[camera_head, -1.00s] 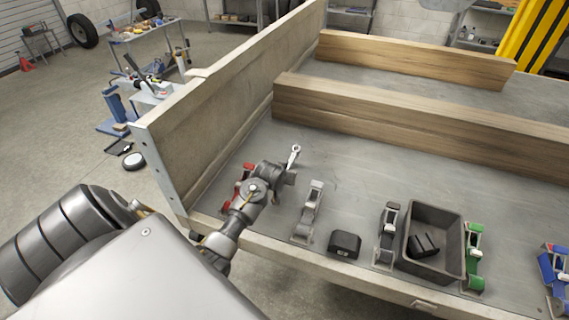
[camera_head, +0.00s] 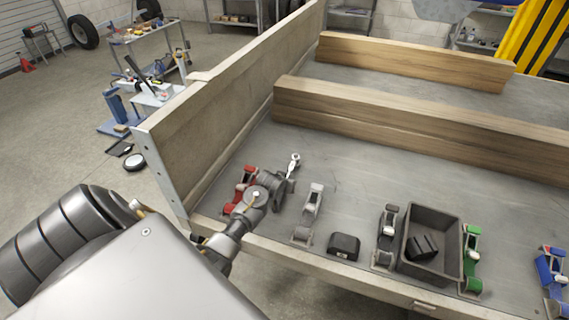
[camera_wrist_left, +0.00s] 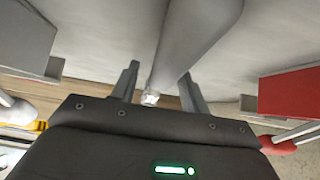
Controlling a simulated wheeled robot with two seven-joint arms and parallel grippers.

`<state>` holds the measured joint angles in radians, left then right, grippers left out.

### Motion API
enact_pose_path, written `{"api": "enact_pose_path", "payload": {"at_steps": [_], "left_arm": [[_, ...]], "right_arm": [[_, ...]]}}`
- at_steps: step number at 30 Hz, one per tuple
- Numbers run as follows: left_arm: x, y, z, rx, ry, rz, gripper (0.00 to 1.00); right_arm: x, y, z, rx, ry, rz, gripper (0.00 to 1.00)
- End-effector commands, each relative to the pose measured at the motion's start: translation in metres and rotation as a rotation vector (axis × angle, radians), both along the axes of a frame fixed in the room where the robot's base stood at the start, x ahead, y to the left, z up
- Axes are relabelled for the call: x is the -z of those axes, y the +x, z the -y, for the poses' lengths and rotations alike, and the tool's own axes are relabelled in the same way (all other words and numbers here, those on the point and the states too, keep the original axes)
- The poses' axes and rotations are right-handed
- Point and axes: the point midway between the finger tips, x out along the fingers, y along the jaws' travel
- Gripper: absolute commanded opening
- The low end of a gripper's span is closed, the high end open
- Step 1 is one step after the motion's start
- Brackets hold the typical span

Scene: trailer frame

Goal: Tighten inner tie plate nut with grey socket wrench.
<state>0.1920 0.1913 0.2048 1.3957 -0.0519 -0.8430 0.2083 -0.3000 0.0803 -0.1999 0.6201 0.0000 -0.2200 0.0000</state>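My left gripper (camera_head: 284,188) is over the left front of the grey trailer bed, beside the red tie-down piece (camera_head: 240,188). The metal socket wrench (camera_head: 293,164) sticks out past its far side. In the left wrist view, a smooth grey handle (camera_wrist_left: 195,45) runs between the two fingers (camera_wrist_left: 160,85), with a small bright end near the palm. The fingers look closed around it, though the contact is partly hidden. I cannot make out the inner tie plate nut in either view. My right gripper is not in view.
A grey tie-down piece (camera_head: 314,198), a black block (camera_head: 343,246), a dark bin (camera_head: 437,215) and a green piece (camera_head: 472,258) stand along the front edge. The trailer side wall (camera_head: 215,120) rises at left. A timber beam (camera_head: 400,118) crosses behind. The bed between is clear.

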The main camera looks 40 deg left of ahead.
Motion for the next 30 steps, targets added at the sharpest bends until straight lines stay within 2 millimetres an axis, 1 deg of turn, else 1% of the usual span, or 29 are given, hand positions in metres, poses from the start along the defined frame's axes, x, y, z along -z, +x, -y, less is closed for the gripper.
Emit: {"api": "enact_pose_path", "payload": {"at_steps": [5, 9, 10, 12, 18, 22, 25, 30], "left_arm": [[0.0, 0.0, 0.0, 0.0, 0.0, 0.0, 0.45], [0.004, 0.0, 0.0, 0.0, 0.001, 0.002, 0.45], [0.001, -0.001, 0.0, 0.001, 0.0, 0.002, 0.45], [-0.01, -0.009, 0.003, 0.001, 0.0, 0.003, 0.45], [-0.039, -0.032, 0.01, 0.0, 0.0, 0.003, 0.45], [-0.058, -0.048, 0.016, 0.001, 0.0, 0.003, 0.45], [-0.069, -0.058, 0.019, 0.0, -0.001, 0.002, 0.45], [-0.079, -0.067, 0.022, 0.0, -0.001, 0.0, 0.45]], "right_arm": [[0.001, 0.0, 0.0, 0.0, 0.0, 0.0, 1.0], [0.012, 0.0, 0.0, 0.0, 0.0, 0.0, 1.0], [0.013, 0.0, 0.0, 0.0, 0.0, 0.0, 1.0], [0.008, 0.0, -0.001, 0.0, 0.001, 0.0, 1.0], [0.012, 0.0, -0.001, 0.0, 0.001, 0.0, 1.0], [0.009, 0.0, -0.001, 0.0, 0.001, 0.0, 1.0], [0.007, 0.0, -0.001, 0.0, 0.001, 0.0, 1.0], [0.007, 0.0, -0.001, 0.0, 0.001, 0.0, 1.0]]}}
